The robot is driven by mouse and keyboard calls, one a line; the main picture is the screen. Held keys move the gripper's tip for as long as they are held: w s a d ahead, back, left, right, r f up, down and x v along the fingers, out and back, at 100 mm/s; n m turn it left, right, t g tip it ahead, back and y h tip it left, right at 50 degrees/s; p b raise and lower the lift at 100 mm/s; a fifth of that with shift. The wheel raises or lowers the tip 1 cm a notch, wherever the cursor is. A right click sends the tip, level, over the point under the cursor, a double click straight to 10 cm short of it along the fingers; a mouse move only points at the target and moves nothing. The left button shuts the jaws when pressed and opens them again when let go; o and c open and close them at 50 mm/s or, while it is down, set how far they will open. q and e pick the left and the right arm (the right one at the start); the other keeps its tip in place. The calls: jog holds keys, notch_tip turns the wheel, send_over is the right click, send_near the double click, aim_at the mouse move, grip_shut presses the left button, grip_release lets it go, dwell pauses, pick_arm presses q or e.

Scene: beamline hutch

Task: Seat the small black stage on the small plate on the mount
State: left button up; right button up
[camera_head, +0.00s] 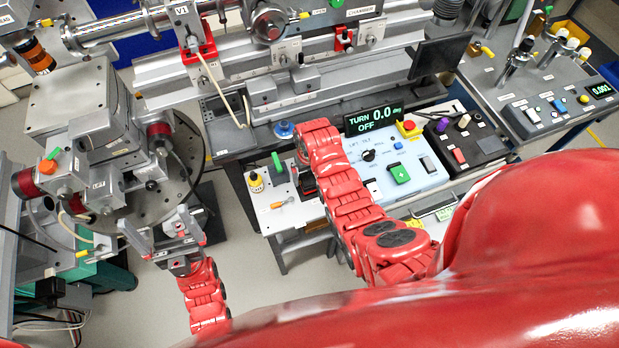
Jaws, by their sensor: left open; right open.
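The mount (105,125) at the left is a stack of grey blocks with knobs and a LIFT label, over a round grey disc. I cannot make out the small plate on it. My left gripper (156,220) is open and empty, in front of the mount's lower right side, its two grey fingers spread apart. A small dark block with red on it (308,187) is on the pale bench top under my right wrist. It may be the small black stage, but I cannot tell. My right gripper (303,168) is almost wholly hidden by its red wrist.
The pale bench top (290,218) also holds a green-handled tool (278,166), a yellow bottle (255,182), an orange-handled screwdriver (282,203) and a blue control panel (408,165). Its display (374,119) reads TURN 0.0 deg OFF. A beam pipe (115,30) runs behind. Open floor lies between mount and bench.

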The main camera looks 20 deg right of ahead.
notch_tip(320, 180, up, 4)
jog(key=shift+w+f+b, duration=0.1)
jog(key=shift+f+b, duration=0.05)
jog(key=shift+b, duration=0.65)
notch_tip(320, 180, up, 5)
jog(key=shift+f+p, duration=0.1)
jog(key=shift+p, duration=0.35)
notch_tip(320, 180, up, 8)
jog(key=p, duration=0.8)
jog(key=shift+f, duration=0.2)
jog(key=shift+f, duration=0.1)
